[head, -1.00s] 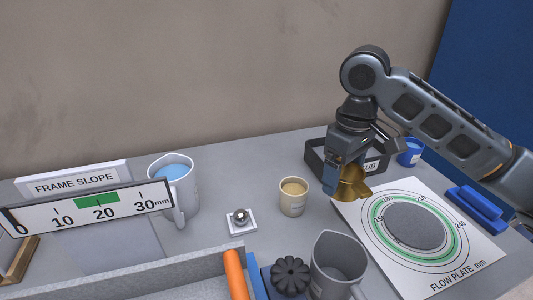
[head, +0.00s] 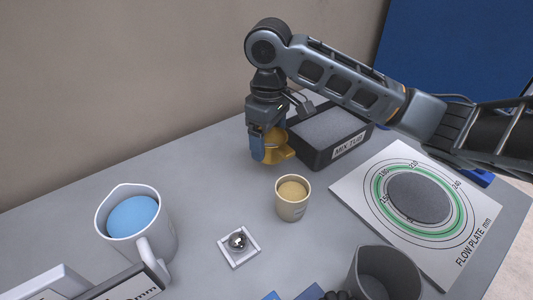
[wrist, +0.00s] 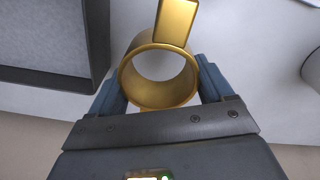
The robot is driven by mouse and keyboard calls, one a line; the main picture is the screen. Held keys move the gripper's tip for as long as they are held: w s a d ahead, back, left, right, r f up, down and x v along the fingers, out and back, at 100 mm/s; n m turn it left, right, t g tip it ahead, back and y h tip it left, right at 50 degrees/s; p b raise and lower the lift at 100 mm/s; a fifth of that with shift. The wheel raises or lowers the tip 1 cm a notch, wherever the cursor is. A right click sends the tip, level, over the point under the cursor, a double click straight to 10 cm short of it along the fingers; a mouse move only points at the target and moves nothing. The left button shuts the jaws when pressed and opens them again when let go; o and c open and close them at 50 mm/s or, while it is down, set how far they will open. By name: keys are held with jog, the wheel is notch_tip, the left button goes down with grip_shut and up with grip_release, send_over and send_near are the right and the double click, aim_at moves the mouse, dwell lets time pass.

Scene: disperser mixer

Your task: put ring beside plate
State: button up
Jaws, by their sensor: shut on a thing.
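The ring is a brass-coloured open ring with a flat handle tab (head: 279,153). In the wrist view the ring (wrist: 183,93) sits between my two blue fingers, with its tab pointing away. My gripper (head: 266,148) is shut on it, near the table's back edge and just left of the black mix tub (head: 345,155). I cannot tell whether the ring touches the table. The plate is the white flow plate (head: 352,190) at the right, with printed circles and a round grey patch (head: 418,198) in its middle. The ring is off the plate.
A beige cup (head: 292,205) stands in front of my gripper. A white jug of blue liquid (head: 119,244) and a steel ball on a small white base (head: 239,261) are further left. A grey jug (head: 388,272) stands in front. Table left of my gripper is clear.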

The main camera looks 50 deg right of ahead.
jog(key=shift+f, duration=2.25)
jog(key=shift+f, duration=0.1)
jog(key=o, duration=1.2)
jog(key=shift+c, duration=0.2)
notch_tip(320, 180, up, 12)
jog(key=shift+p, duration=0.4)
